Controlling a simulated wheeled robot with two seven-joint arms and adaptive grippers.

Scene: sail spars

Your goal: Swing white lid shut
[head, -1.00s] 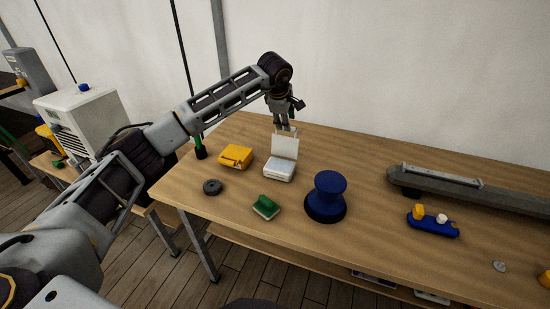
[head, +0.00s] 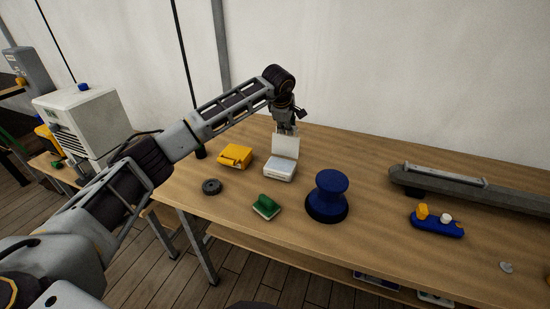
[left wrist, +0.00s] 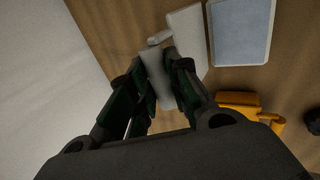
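The white case (head: 279,174) stands on the bench with its white lid (head: 286,147) raised nearly upright at the back. In the left wrist view, the case body (left wrist: 241,32) shows a pale blue-grey inside, with the lid (left wrist: 188,32) beside it. My left gripper (head: 287,128) points down at the lid's top edge, its fingertips partly hidden behind the lid. In the left wrist view, the gripper (left wrist: 160,72) has a pale strip between its dark fingers. I cannot tell whether this is lid or fingertip pads, or whether they touch the lid. My right gripper is not in view.
A yellow case (head: 235,156) stands left of the white case, also in the left wrist view (left wrist: 240,100). A dark ring (head: 212,187), green-handled block (head: 266,207) and blue spool (head: 327,196) lie in front. A grey spar (head: 470,190) lies right. The wall is behind.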

